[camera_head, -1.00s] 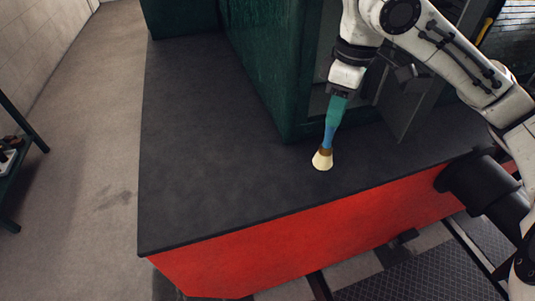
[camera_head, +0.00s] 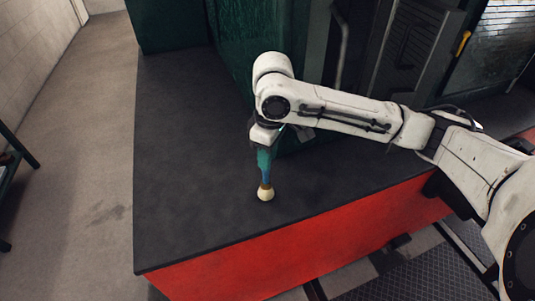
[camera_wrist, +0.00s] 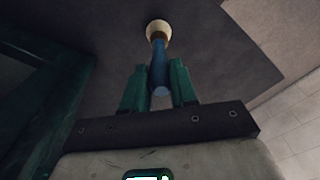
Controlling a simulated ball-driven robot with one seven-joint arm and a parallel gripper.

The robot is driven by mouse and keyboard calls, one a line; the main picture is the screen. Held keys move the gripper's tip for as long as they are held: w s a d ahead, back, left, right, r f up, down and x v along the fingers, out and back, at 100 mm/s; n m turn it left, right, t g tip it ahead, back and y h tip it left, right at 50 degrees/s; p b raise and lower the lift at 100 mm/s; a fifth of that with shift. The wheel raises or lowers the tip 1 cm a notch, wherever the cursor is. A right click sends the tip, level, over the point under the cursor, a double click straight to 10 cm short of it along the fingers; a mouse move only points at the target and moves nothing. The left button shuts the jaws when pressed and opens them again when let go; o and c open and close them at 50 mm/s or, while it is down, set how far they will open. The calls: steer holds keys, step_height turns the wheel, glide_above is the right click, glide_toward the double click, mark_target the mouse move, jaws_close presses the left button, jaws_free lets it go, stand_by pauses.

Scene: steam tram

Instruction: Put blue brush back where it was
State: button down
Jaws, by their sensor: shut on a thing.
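The blue brush (camera_head: 266,187) hangs bristles down from my gripper (camera_head: 263,158) in the head view. It has a blue handle, a brown band and a cream tip. My gripper's green fingers are shut on the handle. In the wrist view the brush (camera_wrist: 159,62) stands out between the two green fingers of my gripper (camera_wrist: 158,85), with its cream end away from me. The brush is over the dark top of the red-sided platform (camera_head: 185,190). I cannot tell whether its tip touches that surface.
The dark platform top is clear to the left of the brush. A green cabin wall (camera_head: 232,60) rises behind my gripper. The platform's red front edge (camera_head: 290,250) drops to the floor. A dark green stand (camera_head: 18,150) is at the far left.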

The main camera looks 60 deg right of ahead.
steer(key=shift+f, duration=0.4)
steer(key=c, duration=0.9)
jaws_free()
steer(key=r, duration=0.8)
steer(key=r+b, duration=0.1)
steer(key=r, duration=0.3)
steer(key=shift+s+d, duration=0.15)
steer(key=shift+s, duration=0.15)
